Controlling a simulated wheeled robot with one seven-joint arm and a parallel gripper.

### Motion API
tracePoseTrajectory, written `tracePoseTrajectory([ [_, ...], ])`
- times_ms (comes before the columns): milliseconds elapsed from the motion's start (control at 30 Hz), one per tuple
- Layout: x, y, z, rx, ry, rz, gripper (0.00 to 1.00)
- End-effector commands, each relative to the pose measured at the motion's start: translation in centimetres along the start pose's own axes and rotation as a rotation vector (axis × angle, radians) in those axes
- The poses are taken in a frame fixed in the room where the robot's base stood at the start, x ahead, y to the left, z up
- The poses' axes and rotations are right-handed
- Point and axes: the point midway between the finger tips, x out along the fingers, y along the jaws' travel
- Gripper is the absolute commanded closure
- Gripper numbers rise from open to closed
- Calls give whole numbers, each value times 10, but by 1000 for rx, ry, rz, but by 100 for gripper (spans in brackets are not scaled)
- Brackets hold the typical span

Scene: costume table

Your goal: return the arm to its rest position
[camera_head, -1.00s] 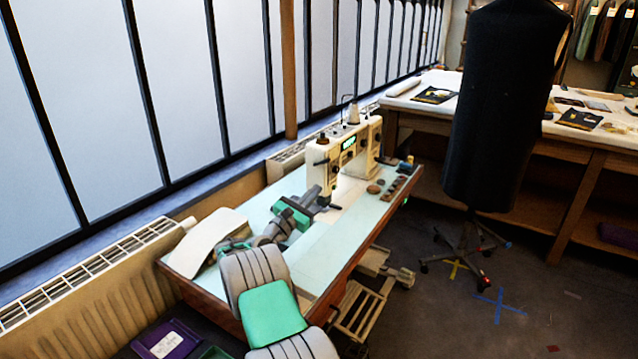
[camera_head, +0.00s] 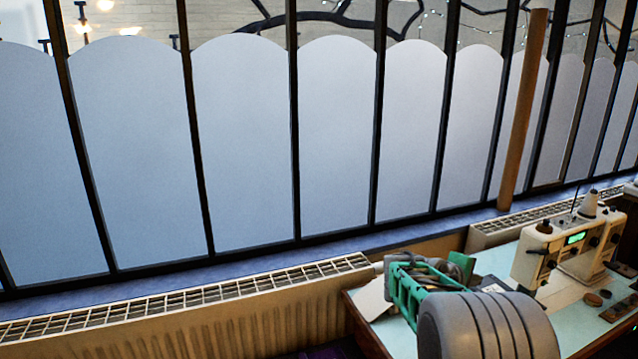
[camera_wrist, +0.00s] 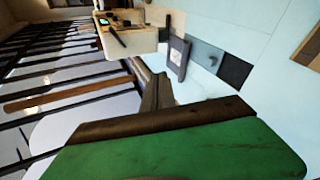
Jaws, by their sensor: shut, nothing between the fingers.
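My gripper (camera_wrist: 157,88) shows in the wrist view as dark fingers beyond a brown and green housing. The fingers are together with nothing seen between them. In the head view my arm comes up from the lower right, with a large grey rounded link and green parts over the left end of the pale blue sewing table (camera_head: 497,262). The fingertips cannot be made out clearly there. The cream sewing machine (camera_head: 553,250) stands to the right of my arm in the head view. It also shows at the top of the wrist view (camera_wrist: 128,42).
A cream radiator (camera_head: 200,318) runs below the windows on the left, under a blue sill (camera_head: 270,262). A wooden post (camera_head: 523,110) stands behind the table. A grey and a dark patch (camera_wrist: 234,70) lie on the table.

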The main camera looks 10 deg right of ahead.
Motion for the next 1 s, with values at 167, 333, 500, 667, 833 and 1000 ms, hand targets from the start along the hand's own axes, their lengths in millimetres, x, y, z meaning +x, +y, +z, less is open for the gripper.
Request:
tracePoseTrajectory([
  [167, -142, -48, -16, 413, 204, -388, 100],
  [333, -270, -121, 4, 624, 206, -756, 100],
  [500, -346, -178, 37, 691, 117, -970, 100],
  [667, -364, -195, 48, 701, 80, -1020, 100],
  [833, -363, -195, 47, 702, 79, -1019, 100],
  [1000, -363, -195, 47, 702, 80, -1018, 100],
])
